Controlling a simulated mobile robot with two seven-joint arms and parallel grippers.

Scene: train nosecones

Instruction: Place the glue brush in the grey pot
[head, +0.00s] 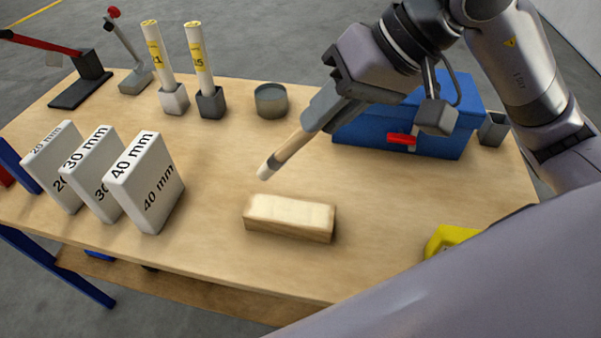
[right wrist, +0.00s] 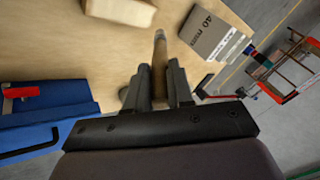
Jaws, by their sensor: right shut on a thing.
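The glue brush (head: 284,154) is a wooden stick with a pale tip, held tilted down to the left in the head view. My right gripper (head: 318,112) is shut on its upper end and holds it above the table. The brush also shows in the right wrist view (right wrist: 160,50) between the fingers (right wrist: 158,85). The grey pot (head: 271,102) is a short round pot standing on the table at the back, behind and left of the gripper; its opening faces up. My left gripper is not in view.
A wooden block (head: 290,217) lies in front of the brush. White blocks marked in mm (head: 145,185) stand at the left. Two yellow-labelled tubes (head: 200,65) stand in holders left of the pot. A blue toolbox (head: 440,140) is at the right. A yellow object (head: 450,239) lies front right.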

